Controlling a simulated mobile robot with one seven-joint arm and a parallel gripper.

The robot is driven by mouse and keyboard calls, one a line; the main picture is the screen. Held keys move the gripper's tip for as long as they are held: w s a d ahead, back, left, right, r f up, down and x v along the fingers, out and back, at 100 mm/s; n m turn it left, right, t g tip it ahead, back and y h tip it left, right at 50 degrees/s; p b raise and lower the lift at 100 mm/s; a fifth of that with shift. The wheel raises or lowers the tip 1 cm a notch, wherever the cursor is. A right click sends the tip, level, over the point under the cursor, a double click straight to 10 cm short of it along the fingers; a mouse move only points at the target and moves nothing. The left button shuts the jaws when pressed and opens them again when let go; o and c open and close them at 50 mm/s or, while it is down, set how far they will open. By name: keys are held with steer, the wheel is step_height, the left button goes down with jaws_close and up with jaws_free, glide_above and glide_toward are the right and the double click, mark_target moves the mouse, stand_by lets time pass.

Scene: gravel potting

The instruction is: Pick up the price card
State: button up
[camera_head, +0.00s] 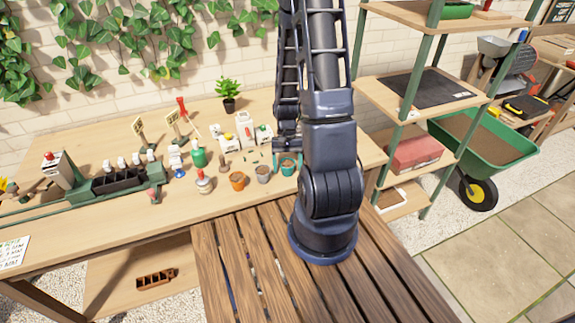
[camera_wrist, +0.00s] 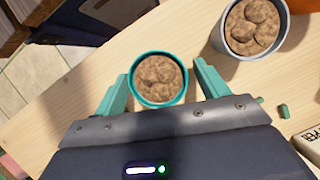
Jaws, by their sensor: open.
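Two small upright cards on stands, the left card (camera_head: 139,127) and the right card (camera_head: 173,117), are at the back of the bench. A flat white card with coloured writing (camera_head: 13,252) lies at the bench's front left. I cannot tell which is the price card. My gripper (camera_head: 287,150) is far to the right of all of them, low over the bench. In the wrist view my gripper (camera_wrist: 161,88) is open, its teal fingers on either side of a teal pot (camera_wrist: 184,92) filled with brown pebbles. I cannot tell whether they touch it.
A grey pot (camera_head: 263,176) and an orange pot (camera_head: 237,183) stand left of the teal pot. Bottles, white containers and a plant (camera_head: 228,104) crowd the bench. A shelf rack (camera_head: 410,90) stands right. The bench's back left is clear.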

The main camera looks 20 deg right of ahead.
steer(key=shift+r, duration=0.1)
steer(key=v, duration=1.2)
steer(key=s+a+r+n+t, duration=0.1)
steer(key=s+r+t, duration=0.2)
steer(key=r, duration=0.6)
steer(key=s+a+r+n+t+h, duration=0.1)
steer(key=s+r+t, duration=0.2)
steer(key=r, duration=0.5)
steer(key=s+a+r+n+t, duration=0.1)
steer(key=s+r+t, duration=0.1)
steer(key=s+r, duration=0.3)
step_height(320, 180, up, 5)
steer(key=shift+f+n+t, duration=0.2)
steer(key=shift+n+t, duration=0.1)
steer(key=shift+t, duration=0.1)
steer(key=shift+s+r, duration=0.2)
steer(key=shift+s, duration=0.05)
steer(key=shift+c, duration=0.5)
steer(key=shift+s, duration=0.1)
steer(key=c, duration=0.4)
steer(key=shift+a, duration=0.1)
